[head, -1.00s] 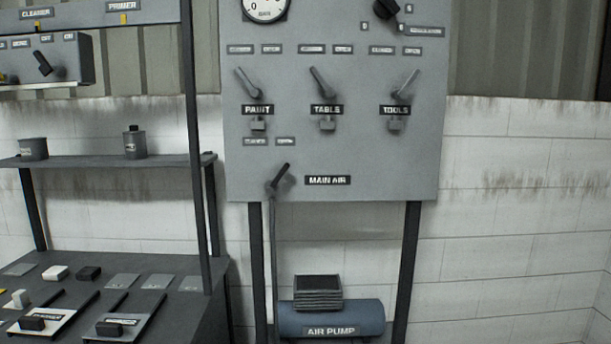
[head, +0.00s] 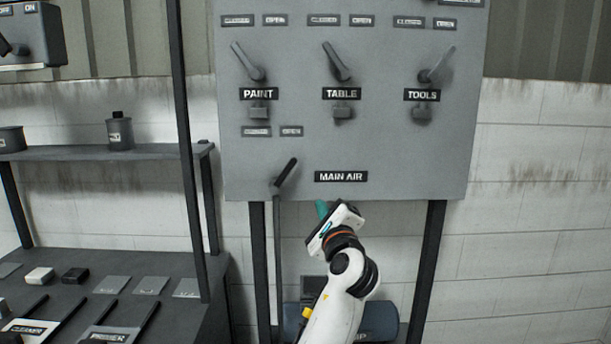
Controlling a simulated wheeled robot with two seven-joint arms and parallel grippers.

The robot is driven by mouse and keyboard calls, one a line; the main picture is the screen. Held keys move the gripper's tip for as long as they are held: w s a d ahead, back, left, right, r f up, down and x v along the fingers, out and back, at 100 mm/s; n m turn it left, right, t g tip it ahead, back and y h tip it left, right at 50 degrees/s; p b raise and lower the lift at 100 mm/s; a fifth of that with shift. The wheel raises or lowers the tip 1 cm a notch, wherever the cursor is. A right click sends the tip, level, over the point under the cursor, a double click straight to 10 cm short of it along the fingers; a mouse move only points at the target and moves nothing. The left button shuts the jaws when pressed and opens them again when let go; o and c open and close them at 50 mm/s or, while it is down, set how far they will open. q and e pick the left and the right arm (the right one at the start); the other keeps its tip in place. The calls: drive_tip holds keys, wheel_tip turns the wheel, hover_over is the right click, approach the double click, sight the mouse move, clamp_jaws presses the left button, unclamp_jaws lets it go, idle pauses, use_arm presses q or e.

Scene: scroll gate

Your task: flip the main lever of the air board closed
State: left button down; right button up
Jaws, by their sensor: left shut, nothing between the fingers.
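The air board (head: 400,150) is a grey panel on dark posts. Its main lever (head: 286,172), a short black handle beside the MAIN AIR label (head: 341,176), tilts up and to the right, below the OPEN label (head: 291,131). The CLOSED label (head: 256,131) is to the left of that. My left gripper (head: 322,208) is shut and empty, with a teal fingertip showing at the board's lower edge, below and right of the main lever. It appears apart from the lever. My right gripper is out of view.
The PAINT (head: 247,62), TABLE (head: 336,62) and TOOLS (head: 438,66) levers sit higher on the board. A dark rack (head: 187,150) with shelves stands at the left. The air pump (head: 384,324) below is partly hidden by my arm.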

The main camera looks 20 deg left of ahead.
sight(284, 175)
use_arm(q)
drive_tip(key=shift+s+r, duration=0.1)
drive_tip(key=shift+s, duration=0.05)
drive_tip(key=w+a+r+p, duration=0.1)
drive_tip(key=w+a, duration=0.1)
drive_tip(key=w+a+r+p, duration=0.1)
drive_tip(key=w+a+p, duration=0.1)
drive_tip(key=w+a, duration=0.1)
drive_tip(key=w+a+r+p, duration=0.1)
drive_tip(key=w+a, duration=0.1)
drive_tip(key=w, duration=0.1)
drive_tip(key=shift+a+r+p, duration=0.3)
drive_tip(key=shift+a+p, duration=0.05)
drive_tip(key=shift+p, duration=0.05)
idle(0.3)
drive_tip(key=shift+a, duration=0.1)
